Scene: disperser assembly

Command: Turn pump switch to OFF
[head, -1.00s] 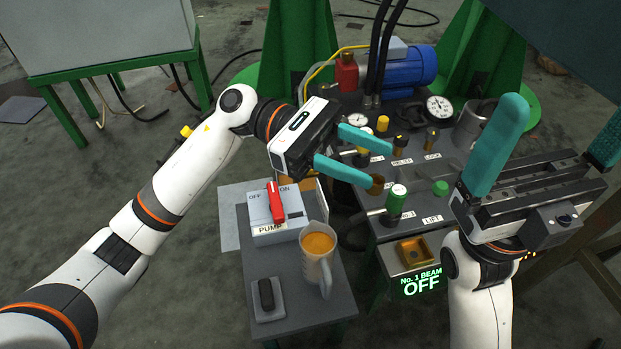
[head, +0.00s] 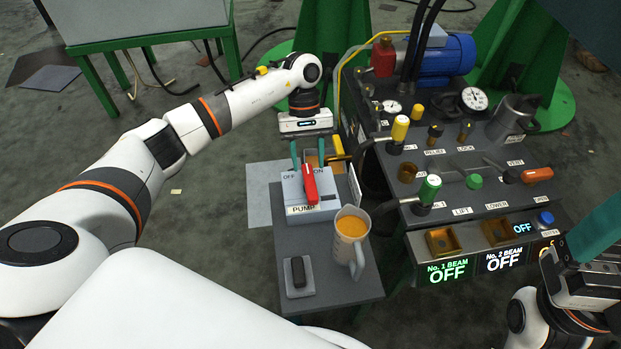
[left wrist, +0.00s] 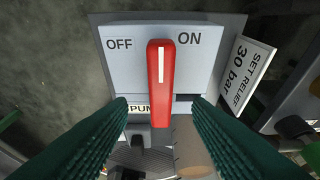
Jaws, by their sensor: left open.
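The pump switch box (head: 296,205) is light grey, with OFF at its left, ON at its right and a PUMP label on its front. Its red lever (head: 310,186) has a white line and sits nearer ON. In the left wrist view the red lever (left wrist: 160,95) stands between the open fingers of my left gripper (left wrist: 158,112), with visible gaps on both sides. In the head view my left gripper (head: 308,152) points down over the box from behind, teal fingertips partly hidden. My right gripper (head: 592,245) is cut off at the right edge; one teal finger shows.
A jug of orange liquid (head: 350,238) stands close to the box's front right. A small black switch (head: 298,272) lies in front. The control panel (head: 470,215) with knobs and levers is to the right.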

